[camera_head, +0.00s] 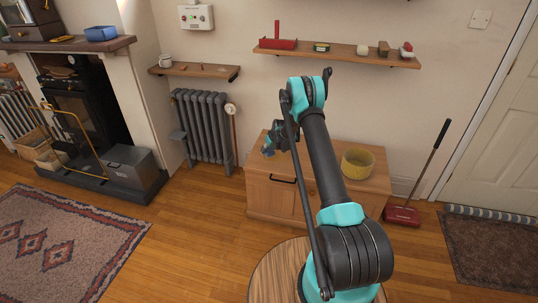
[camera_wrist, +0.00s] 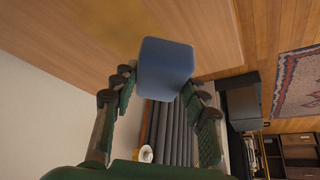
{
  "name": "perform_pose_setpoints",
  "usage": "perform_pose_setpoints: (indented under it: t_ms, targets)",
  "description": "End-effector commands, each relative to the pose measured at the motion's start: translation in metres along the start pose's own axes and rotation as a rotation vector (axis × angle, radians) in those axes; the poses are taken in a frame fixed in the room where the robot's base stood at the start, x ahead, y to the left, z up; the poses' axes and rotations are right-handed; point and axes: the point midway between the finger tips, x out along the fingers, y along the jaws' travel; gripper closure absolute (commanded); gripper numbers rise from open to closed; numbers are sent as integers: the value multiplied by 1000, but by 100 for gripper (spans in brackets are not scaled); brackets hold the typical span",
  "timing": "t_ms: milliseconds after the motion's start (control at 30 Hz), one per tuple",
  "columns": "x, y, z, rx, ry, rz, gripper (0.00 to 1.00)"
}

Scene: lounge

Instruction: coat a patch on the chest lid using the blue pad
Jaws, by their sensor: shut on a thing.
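The wooden chest (camera_head: 274,201) stands against the wall in the head view, and its lid (camera_head: 377,182) faces up. My gripper (camera_head: 270,147) is over the left end of the lid. In the wrist view, my gripper (camera_wrist: 158,86) is shut on the blue pad (camera_wrist: 165,66), with fingers on both sides of it. The pad's far end is at or close to the lid's wood (camera_wrist: 215,25); whether it touches cannot be told. A faint yellower area shows on the wood (camera_wrist: 112,30) beside the pad.
A red floor sweeper (camera_head: 402,214) stands at the right.

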Motion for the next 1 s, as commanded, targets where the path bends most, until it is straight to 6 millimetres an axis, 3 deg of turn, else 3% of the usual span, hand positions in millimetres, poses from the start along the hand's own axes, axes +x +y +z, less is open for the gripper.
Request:
perform_pose_setpoints:
  t_ms: [300,1000]
  targets:
    - [-19,-3,-15,1,0,1,79]
    - [-20,-3,-15,1,0,1,79]
